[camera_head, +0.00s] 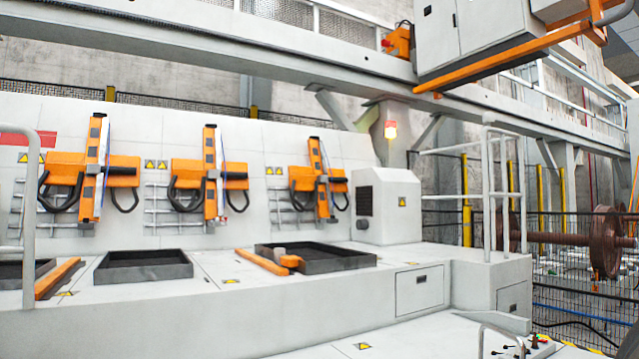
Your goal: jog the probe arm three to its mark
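Three orange probe arms with black cables are mounted on the pale back wall of the gantry. One probe arm (96,168) is at the left, one (211,174) in the middle, and one (319,179) at the right. The right one leans slightly; the other two stand close to upright. I cannot tell which is number three, and no mark for it can be made out. Neither of my grippers is in view.
Black trays (143,266) are set into the pale bench (200,320) below the arms. Orange bars (262,262) lie beside them. A grey handrail (487,190) stands at the right, with a mesh fence (580,285) and a rusty wheelset (606,242) beyond.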

